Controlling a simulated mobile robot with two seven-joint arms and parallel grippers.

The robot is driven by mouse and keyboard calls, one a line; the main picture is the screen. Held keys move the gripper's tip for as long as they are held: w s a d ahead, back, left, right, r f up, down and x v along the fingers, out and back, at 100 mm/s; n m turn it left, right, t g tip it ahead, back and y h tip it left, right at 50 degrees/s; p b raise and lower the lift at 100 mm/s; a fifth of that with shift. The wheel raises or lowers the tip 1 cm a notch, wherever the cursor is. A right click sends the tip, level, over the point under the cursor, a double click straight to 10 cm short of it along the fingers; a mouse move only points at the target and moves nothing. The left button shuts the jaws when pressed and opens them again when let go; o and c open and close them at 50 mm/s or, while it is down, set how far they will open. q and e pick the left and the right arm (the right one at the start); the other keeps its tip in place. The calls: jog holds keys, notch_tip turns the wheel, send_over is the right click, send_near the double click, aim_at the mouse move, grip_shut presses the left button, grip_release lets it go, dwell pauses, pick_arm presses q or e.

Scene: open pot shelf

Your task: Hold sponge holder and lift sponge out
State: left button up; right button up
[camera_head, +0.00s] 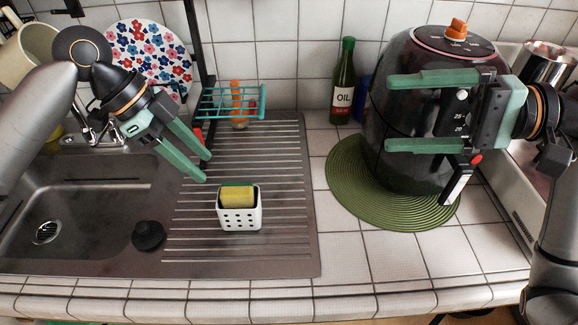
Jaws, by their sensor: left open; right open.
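The sponge holder (240,217) is a small white box with holes in its front. It stands upright on the ribbed drainboard beside the sink. The yellow and green sponge (238,195) sits inside it, with its upper part showing above the rim. My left gripper (207,168) is open and empty, above and to the left of the holder, pointing down and to the right. My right gripper (387,112) is open and empty, pointing left in front of the dark air fryer, well to the right of the holder. Neither gripper touches the holder or the sponge.
A metal sink (75,215) lies at left, with a black stopper (148,236) on its edge. A teal wire rack (230,102) is behind the drainboard. The air fryer (400,70) stands on a green round mat (345,185). An oil bottle (343,90) stands at the back wall.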

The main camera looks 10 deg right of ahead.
jog(key=w+a+f+m+g+y, duration=0.15)
jog(key=a+f+m+g, duration=0.25)
jog(key=a+f, duration=0.4)
jog(key=m+h, duration=0.3)
jog(key=m, duration=0.8)
send_near(226, 210)
jog(key=f, duration=0.1)
jog(key=w+d+f, duration=0.1)
jog(key=w+f, duration=0.1)
jog(key=shift+w+d+f, duration=0.2)
jog(key=shift+d, duration=0.15)
jog(key=x, duration=1.2)
jog(key=shift+w+a, duration=0.15)
